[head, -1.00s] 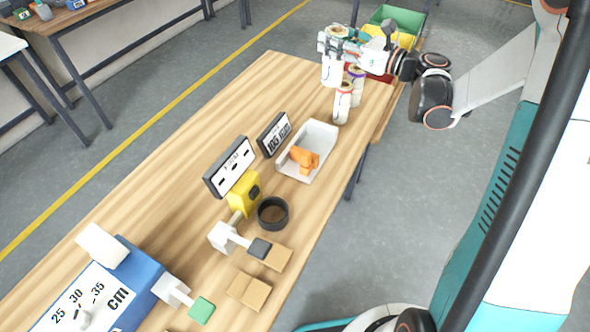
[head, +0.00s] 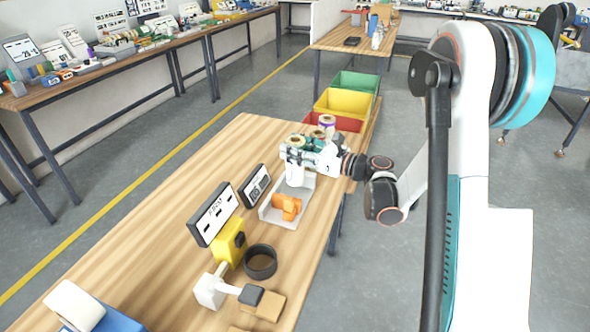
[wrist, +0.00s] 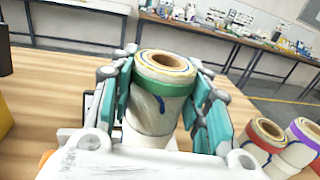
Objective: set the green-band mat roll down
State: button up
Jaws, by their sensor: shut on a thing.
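The green-band mat roll (wrist: 160,95) is upright between the teal fingers of my gripper (wrist: 160,100) in the wrist view. My gripper is shut on it. In the head view the off-white body of the roll (head: 295,176) hangs below my gripper (head: 298,158), over or behind the far end of the white tray (head: 272,213). I cannot tell whether its base touches anything. A red-band roll (wrist: 265,140) and a purple-band roll (wrist: 304,136) stand to the right in the wrist view. In the head view my gripper partly hides them.
An orange part (head: 286,207) lies in the tray. Display panels (head: 213,214), a yellow device (head: 229,242) and a black ring (head: 261,262) stand nearer on the table. Red, yellow and green bins (head: 345,103) are beyond the far edge. Bare wood lies left of the panels.

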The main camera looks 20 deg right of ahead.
jog(key=shift+f+b, duration=0.95)
jog(key=shift+f, duration=1.9)
jog(key=o, duration=1.2)
jog(key=shift+r, duration=0.15)
jog(key=shift+s+d+r, duration=0.1)
jog(key=shift+s+d, duration=0.15)
jog(key=p+v, duration=0.3)
jog(key=v, duration=0.8)
jog(key=shift+s+d, duration=0.1)
jog(key=shift+s, duration=0.05)
